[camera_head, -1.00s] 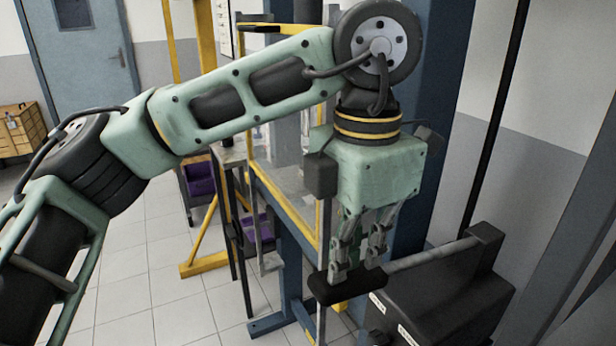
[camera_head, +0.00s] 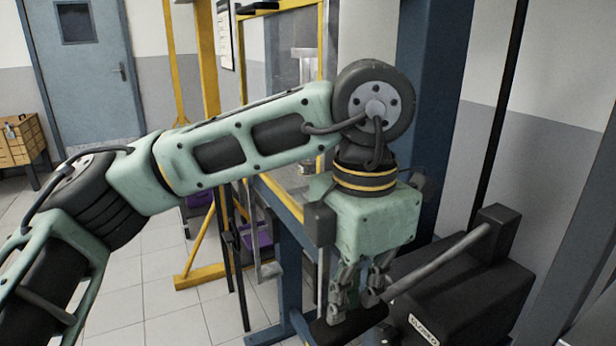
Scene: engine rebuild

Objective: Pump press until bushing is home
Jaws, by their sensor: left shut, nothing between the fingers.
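My left gripper (camera_head: 358,303) is shut and empty, pointing down. Its fingertips are at the black grip (camera_head: 348,322) on the end of the pump lever; I cannot tell whether they touch it. The lever's grey rod (camera_head: 440,262) slopes down from its black pivot block on the dark pump unit (camera_head: 465,295) towards the gripper. The press (camera_head: 290,268) has a blue frame with a yellow-edged guard, mostly behind my arm. A metal cylinder shows inside the guard (camera_head: 305,66). I cannot make out the bushing. My right gripper is out of view.
A yellow frame (camera_head: 200,262) and purple bins (camera_head: 258,236) stand left of the press. A wooden drawer cabinet (camera_head: 20,142) and a blue door (camera_head: 95,80) are at the far left.

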